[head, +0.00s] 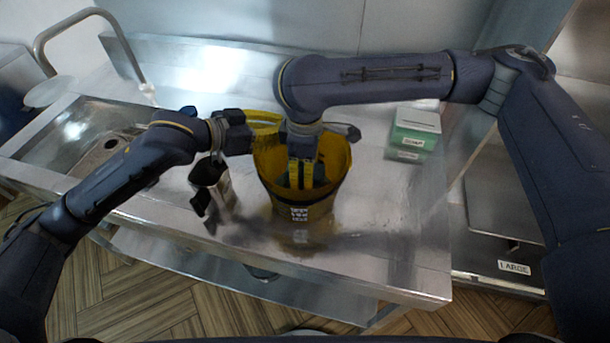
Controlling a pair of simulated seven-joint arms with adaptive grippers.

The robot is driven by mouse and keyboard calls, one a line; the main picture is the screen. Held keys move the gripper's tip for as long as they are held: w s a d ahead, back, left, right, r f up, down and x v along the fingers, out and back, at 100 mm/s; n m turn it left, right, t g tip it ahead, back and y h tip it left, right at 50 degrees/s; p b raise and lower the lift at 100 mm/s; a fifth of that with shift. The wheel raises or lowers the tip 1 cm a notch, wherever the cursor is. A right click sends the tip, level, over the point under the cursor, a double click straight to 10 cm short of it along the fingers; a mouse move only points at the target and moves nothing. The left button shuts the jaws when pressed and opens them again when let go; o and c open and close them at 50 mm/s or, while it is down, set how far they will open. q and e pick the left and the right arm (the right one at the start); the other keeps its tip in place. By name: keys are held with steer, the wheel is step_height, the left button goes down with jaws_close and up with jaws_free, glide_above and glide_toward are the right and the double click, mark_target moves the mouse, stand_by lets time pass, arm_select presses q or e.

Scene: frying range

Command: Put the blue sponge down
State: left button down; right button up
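I cannot make out the blue sponge for certain. My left gripper (246,132) is at the bucket's back left rim. Its fingertips are not clear, so I cannot tell if it is shut on the rim.
A metal container with black parts (224,192) stands left of the bucket. A green and white box (414,134) stands at the right of the steel counter (385,225). A sink (85,130) with a curved tap (128,52) is at left. The counter's right front is clear.

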arm_select(q)
steer(key=shift+f, duration=0.1)
arm_select(e)
steer(key=shift+f, duration=0.9)
steer(key=shift+f, duration=0.6)
steer(key=o, duration=0.9)
step_height(320, 180, up, 13)
steer(key=shift+r, duration=0.15)
arm_select(q)
steer(key=c, duration=2.2)
jaws_free()
steer(key=c, duration=1.5)
jaws_free()
